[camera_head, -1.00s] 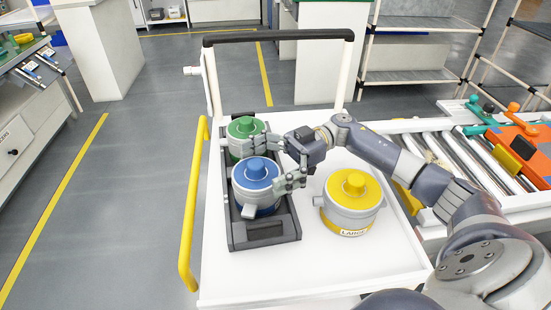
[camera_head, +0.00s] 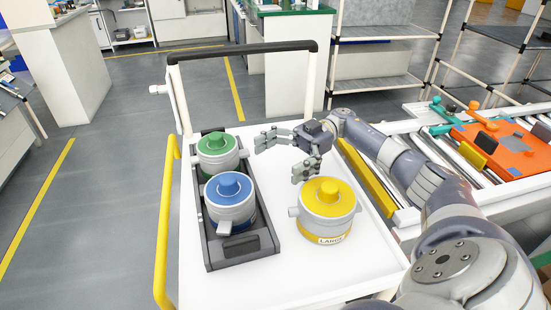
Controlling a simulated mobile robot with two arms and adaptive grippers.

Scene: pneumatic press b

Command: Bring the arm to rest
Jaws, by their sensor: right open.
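My right arm (camera_head: 390,160) comes in from the right and reaches over the white cart. Its right gripper (camera_head: 281,158) is open and empty, its fingers pointing left. It is above the cart, to the right of the green-topped cylinder (camera_head: 218,154) and behind the yellow-topped cylinder (camera_head: 327,209). A gap shows between the fingers and the green-topped and blue-topped cylinders. My left gripper is not in view.
The green-topped and blue-topped (camera_head: 230,203) cylinders stand in a dark tray (camera_head: 243,255) on the white cart (camera_head: 290,284). A roller conveyor (camera_head: 473,167) with an orange fixture (camera_head: 508,150) lies right. The cart has a black-topped handle (camera_head: 243,54).

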